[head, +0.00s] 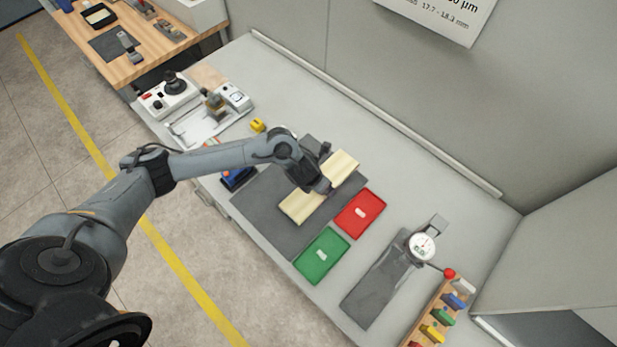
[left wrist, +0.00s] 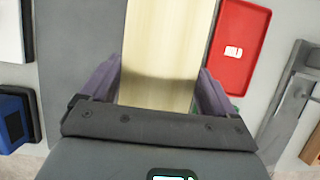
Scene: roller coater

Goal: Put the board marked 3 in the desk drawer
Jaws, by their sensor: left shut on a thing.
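A pale wooden board (head: 301,205) lies over the dark grey mat (head: 262,212) on the workbench; no number can be read on it. My left gripper (head: 318,187) is over the middle of the board, shut on it across its width. In the left wrist view the board (left wrist: 168,40) runs between the two fingers of my left gripper (left wrist: 160,90), which touch or nearly touch its sides. Whether the board is lifted off the mat cannot be told. My right gripper is not in view. The drawer is not clearly seen; a bench front edge shows at the left.
A red tray (head: 372,208) and a green tray (head: 310,262) lie right of the mat. A dial gauge (head: 422,246) stands further right, near a wooden rack of coloured pieces (head: 433,331). A white device (head: 172,92) stands at the bench's left end. A wooden desk (head: 150,62) stands beyond.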

